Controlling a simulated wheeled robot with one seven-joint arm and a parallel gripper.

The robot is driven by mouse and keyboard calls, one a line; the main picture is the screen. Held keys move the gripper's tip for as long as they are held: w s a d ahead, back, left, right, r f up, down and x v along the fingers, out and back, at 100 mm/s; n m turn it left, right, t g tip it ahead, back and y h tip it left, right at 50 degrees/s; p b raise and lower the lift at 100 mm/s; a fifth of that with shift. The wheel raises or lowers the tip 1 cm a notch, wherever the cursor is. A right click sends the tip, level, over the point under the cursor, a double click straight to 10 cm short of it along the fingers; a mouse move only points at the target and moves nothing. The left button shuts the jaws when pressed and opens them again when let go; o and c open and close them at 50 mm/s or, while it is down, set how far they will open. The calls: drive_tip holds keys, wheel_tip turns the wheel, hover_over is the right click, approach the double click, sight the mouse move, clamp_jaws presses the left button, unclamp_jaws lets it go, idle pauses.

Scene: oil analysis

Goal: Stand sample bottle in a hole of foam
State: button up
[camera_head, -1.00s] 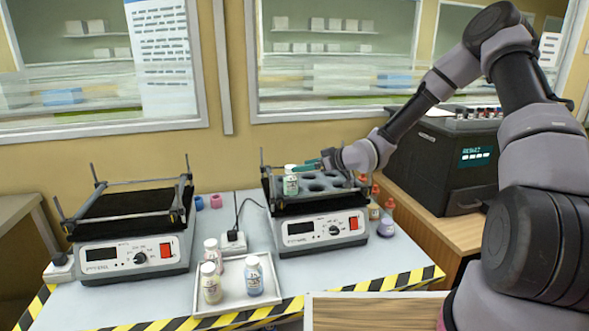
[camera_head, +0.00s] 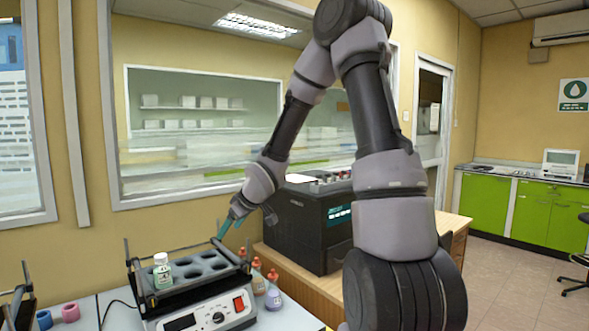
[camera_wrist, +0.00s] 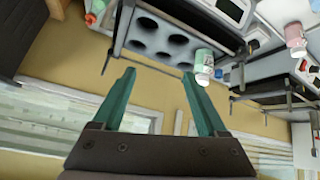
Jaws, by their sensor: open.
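The sample bottle (camera_head: 162,274), white-capped with a green and white label, stands upright at the left end of the grey foam (camera_head: 187,282) on a shaker. Its lower part appears sunk in a hole. Several other round holes beside it look empty. In the wrist view the bottle (camera_wrist: 204,58) is at the right side of the foam (camera_wrist: 160,27). My gripper (camera_head: 225,228) is open and empty, above the back right of the shaker and apart from the bottle. Its green fingers (camera_wrist: 158,78) stand wide apart in the wrist view, with nothing between them.
The shaker (camera_head: 205,315) has upright posts and rails around the foam. Small red-capped bottles (camera_head: 273,292) stand right of it. A black analyser (camera_head: 300,225) is on the wooden bench behind. Pink and blue rings (camera_head: 70,312) lie left.

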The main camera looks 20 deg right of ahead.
drive_tip(key=s+d+r+m+h, duration=0.35)
drive_tip(key=s+d+r, duration=0.35)
drive_tip(key=r, duration=0.3)
drive_tip(key=s+d+r+m+y, duration=0.1)
drive_tip(key=s+r+m, duration=0.3)
drive_tip(key=s, duration=0.6)
drive_tip(key=s+r+m+y, duration=0.1)
drive_tip(key=s+r+m, duration=0.3)
drive_tip(key=s+r, duration=0.3)
drive_tip(key=s, duration=0.4)
drive_tip(key=shift+d+r, duration=0.25)
drive_tip(key=shift+d, duration=0.15)
